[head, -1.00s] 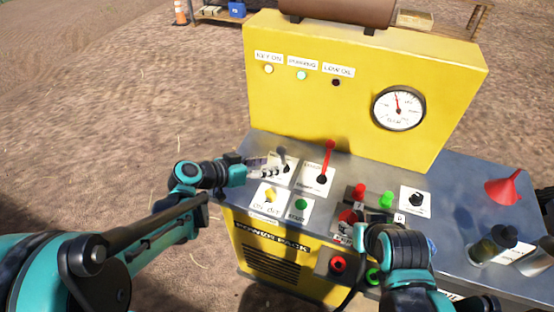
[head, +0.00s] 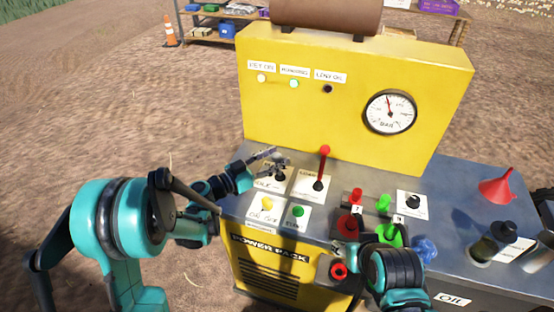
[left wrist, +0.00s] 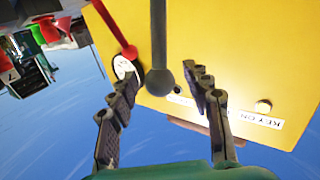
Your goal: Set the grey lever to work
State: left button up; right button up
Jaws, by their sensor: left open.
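The grey lever stands on the white-labelled plate at the left of the power pack's top. In the left wrist view its grey shaft and round knob (left wrist: 160,82) show between my open left fingers, with a gap on each side. In the head view my left gripper (head: 272,160) is over that plate and mostly hides the lever. The red-knobbed lever (head: 324,168) stands upright just to its right. My right gripper is largely hidden by its own wrist, low over the front controls, so its jaws cannot be read.
The yellow panel (head: 300,115) rises behind the levers, with a pressure gauge (head: 389,112) and small lamps. A yellow key switch (head: 267,204) and a green button (head: 298,211) sit in front. Red and green controls, a red funnel (head: 497,186) and bottles stand right.

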pick_arm(q)
jog(key=shift+w+d, duration=0.25)
jog(key=shift+d, duration=0.1)
grip_shut()
jog(key=shift+w+d+r+n+y+p, duration=0.15)
jog(key=shift+w+r+n+y+p, duration=0.3)
jog(key=shift+p, duration=0.3)
jog(key=w+d+f+n+g+y+p, duration=0.1)
jog(key=w+d+n+g+y+p, duration=0.1)
jog(key=w, duration=0.4)
jog(key=shift+w+g+p, duration=0.35)
jog(key=shift+g+p, duration=0.45)
jog(key=shift+p, duration=0.35)
